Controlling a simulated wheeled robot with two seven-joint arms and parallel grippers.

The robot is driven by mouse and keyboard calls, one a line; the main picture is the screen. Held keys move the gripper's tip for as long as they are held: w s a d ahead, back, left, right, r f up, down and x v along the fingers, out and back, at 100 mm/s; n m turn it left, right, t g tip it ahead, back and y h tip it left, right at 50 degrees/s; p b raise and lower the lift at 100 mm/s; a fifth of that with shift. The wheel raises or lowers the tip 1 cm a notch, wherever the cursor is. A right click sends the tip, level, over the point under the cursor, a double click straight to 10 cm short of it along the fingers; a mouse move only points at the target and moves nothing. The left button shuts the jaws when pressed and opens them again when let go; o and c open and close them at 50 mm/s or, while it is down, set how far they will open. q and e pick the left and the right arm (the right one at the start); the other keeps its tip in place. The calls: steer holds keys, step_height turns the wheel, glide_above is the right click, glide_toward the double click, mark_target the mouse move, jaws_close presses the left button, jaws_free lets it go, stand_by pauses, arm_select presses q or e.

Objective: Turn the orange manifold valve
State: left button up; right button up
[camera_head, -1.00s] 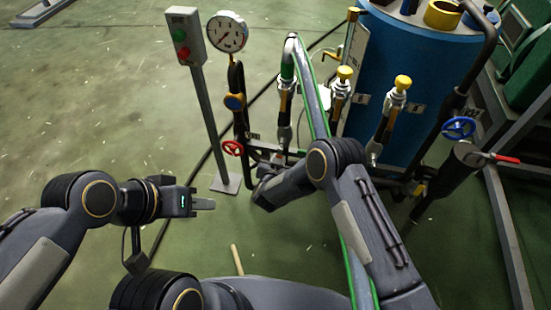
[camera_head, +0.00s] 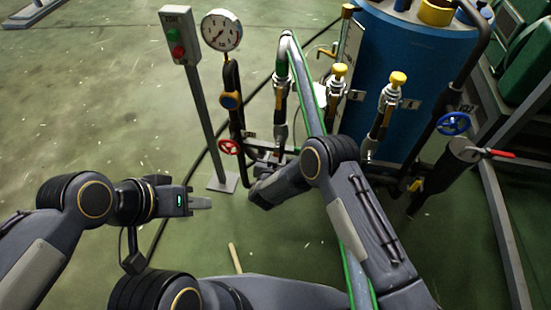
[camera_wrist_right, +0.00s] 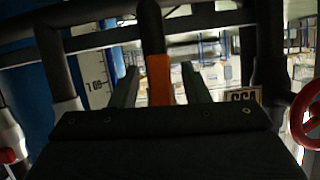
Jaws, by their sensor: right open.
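The orange valve handle (camera_wrist_right: 159,78) stands upright in the middle of the right wrist view, below a dark pipe. My right gripper (camera_wrist_right: 161,88) is open, with one dark finger on each side of the handle. Gaps show between the handle and both fingers; I cannot tell how deep it sits between them. In the head view my right forearm hides this handle and the gripper's tips. My left gripper (camera_head: 200,202) is at the left, over bare floor and away from the pipework; its fingers are seen edge-on.
A red handwheel (camera_head: 229,147) is left of my right arm, and also at the right of the wrist view (camera_wrist_right: 306,112). A gauge (camera_head: 221,31), a button post (camera_head: 177,36), yellow-topped valves (camera_head: 398,79), a blue handwheel (camera_head: 453,123) and a blue tank (camera_head: 415,75) stand around.

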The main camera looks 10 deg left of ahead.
steer(key=p+v, duration=0.2)
steer(key=v, duration=0.5)
steer(key=shift+s, duration=0.4)
steer(key=shift+r, duration=0.1)
